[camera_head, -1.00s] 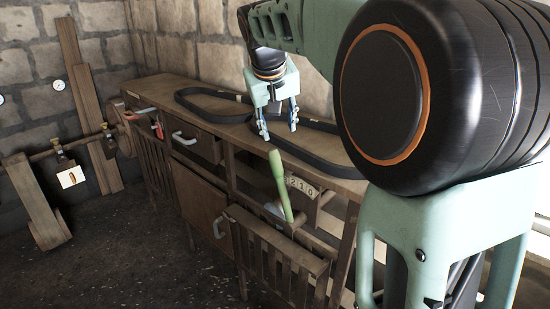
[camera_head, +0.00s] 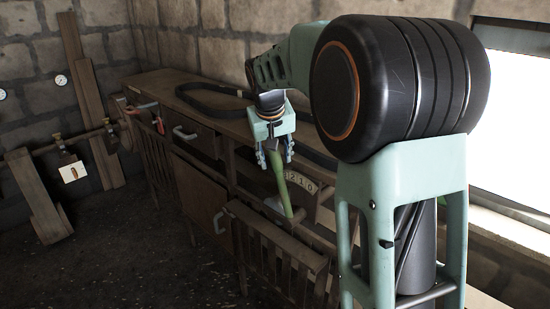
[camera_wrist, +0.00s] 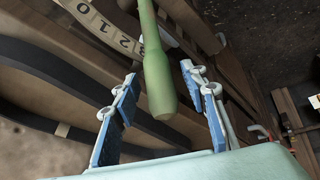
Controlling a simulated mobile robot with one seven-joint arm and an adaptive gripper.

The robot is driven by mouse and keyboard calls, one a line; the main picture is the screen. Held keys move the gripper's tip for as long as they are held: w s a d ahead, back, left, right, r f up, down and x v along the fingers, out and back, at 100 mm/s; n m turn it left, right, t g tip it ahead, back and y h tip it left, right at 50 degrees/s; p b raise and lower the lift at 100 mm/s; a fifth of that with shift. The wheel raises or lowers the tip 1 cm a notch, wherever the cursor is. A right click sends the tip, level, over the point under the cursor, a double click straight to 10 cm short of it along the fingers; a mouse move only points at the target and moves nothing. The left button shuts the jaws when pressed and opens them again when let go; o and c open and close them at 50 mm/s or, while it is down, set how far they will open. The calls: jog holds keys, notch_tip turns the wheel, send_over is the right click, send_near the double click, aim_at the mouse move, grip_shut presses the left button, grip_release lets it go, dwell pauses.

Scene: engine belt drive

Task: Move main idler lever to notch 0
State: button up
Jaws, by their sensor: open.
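The lever has a pale green handle (camera_head: 281,183) and stands steeply, leaning slightly, at the front of the bench. Its handle also shows in the wrist view (camera_wrist: 157,82). A pale number plate (camera_head: 303,182) beside it shows 2, 1 and 0; the plate is also in the wrist view (camera_wrist: 112,29). The lever is on the 2 side, away from the 0, and its exact notch is hidden. My gripper (camera_head: 275,152) is open at the top of the handle. In the wrist view its blue fingers (camera_wrist: 160,72) lie on either side of the handle, apart from it.
Black belts (camera_head: 210,100) lie on the wooden bench top (camera_head: 160,82). A slatted wooden rack (camera_head: 275,250) stands in front of the lever. The floor (camera_head: 130,250) in front is clear.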

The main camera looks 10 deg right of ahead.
jog(key=shift+f, duration=0.1)
jog(key=shift+c, duration=0.5)
grip_shut()
